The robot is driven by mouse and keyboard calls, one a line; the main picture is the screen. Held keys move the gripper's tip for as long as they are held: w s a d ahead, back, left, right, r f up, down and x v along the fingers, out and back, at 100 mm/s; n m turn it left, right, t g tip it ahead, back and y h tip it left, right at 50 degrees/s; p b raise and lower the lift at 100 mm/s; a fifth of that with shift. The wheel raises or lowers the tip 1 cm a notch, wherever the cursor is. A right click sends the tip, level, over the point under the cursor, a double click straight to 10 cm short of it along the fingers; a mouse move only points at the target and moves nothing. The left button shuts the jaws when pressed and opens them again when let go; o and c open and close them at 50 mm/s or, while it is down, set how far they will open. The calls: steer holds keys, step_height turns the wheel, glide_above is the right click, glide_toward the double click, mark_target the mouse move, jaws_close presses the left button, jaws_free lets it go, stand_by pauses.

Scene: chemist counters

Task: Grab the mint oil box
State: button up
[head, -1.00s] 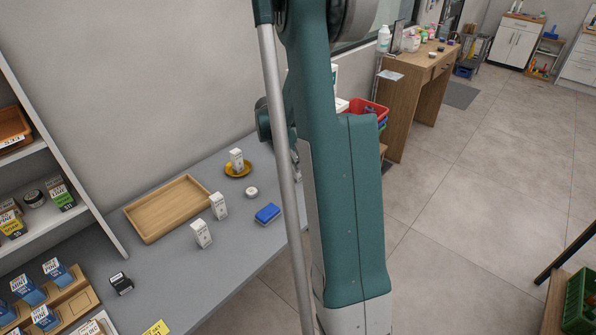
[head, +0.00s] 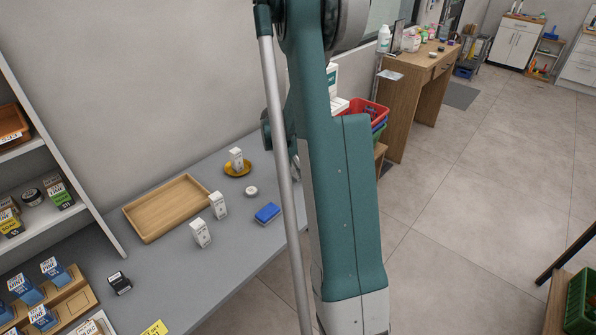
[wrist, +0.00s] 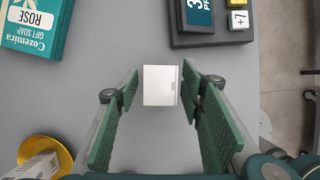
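My gripper (wrist: 160,80) is open in the wrist view, with one green finger on each side. A small white box (wrist: 160,88) shows between the fingers, with a gap on both sides. Its face looks plain, so I cannot tell whether it is the mint oil box. Another white box (wrist: 38,166) stands on a yellow saucer (wrist: 62,148) at lower left; the saucer also shows in the head view (head: 246,171). Two more small white boxes, one nearer (head: 200,234) and one farther (head: 218,205), stand on the counter. My arm hides the gripper in the head view.
A teal rose soap box (wrist: 36,28) and a dark card terminal (wrist: 212,22) lie ahead of the gripper. A wooden tray (head: 135,233), a blue item (head: 267,213) and a small white round jar (head: 251,191) are on the counter. The counter edge is close on the right.

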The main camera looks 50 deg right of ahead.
steer(key=shift+d+f, duration=0.15)
steer(key=shift+f, duration=0.2)
stand_by(0.3)
steer(key=c, duration=1)
